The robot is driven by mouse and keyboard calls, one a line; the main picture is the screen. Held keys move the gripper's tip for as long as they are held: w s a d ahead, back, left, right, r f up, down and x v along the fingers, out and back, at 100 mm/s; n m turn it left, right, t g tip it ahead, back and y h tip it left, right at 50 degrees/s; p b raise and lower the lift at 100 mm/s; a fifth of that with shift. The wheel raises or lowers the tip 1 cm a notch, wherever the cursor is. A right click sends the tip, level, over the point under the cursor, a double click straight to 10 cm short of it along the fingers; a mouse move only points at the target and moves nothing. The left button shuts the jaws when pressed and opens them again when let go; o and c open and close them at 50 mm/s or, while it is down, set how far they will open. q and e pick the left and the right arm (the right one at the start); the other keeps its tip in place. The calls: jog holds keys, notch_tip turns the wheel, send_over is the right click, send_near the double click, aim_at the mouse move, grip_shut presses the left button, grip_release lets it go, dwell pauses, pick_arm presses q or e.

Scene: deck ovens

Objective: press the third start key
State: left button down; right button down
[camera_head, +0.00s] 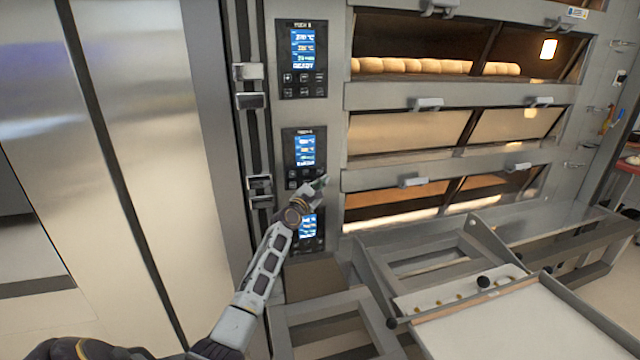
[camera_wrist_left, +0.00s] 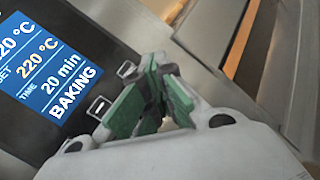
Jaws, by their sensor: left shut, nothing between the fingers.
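Three oven control panels are stacked on the left post of the ovens in the head view: a top panel (camera_head: 302,60), a middle panel (camera_head: 304,150) and a bottom panel (camera_head: 308,226). Each has a lit blue screen; keys show below the top and middle screens. My left gripper (camera_head: 322,181) is shut and empty, at the lower right of the middle panel; its arm covers part of the bottom panel. In the left wrist view, the green-padded fingers (camera_wrist_left: 153,66) are beside a screen (camera_wrist_left: 48,70) reading BAKING. A minus key (camera_wrist_left: 100,107) shows near them. I cannot tell whether they touch a key.
Deck ovens with glass doors (camera_head: 408,128) stand right of the panels; bread (camera_head: 430,67) is in the top deck. Door handles (camera_head: 413,182) stick out. A metal loader frame (camera_head: 430,262) with a pale board (camera_head: 515,325) fills the lower right.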

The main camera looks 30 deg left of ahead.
dwell(0.5)
pick_arm(q)
jog(key=shift+s+d+p, duration=0.5)
jog(key=shift+d+p, duration=0.05)
jog(key=shift+p, duration=0.2)
jog(key=shift+s+d+f, duration=0.1)
jog(key=s+d+p, duration=0.3)
jog(key=shift+d+p, duration=0.3)
jog(key=shift+p, duration=0.1)
dwell(0.4)
jog(key=shift+s, duration=0.1)
dwell(0.7)
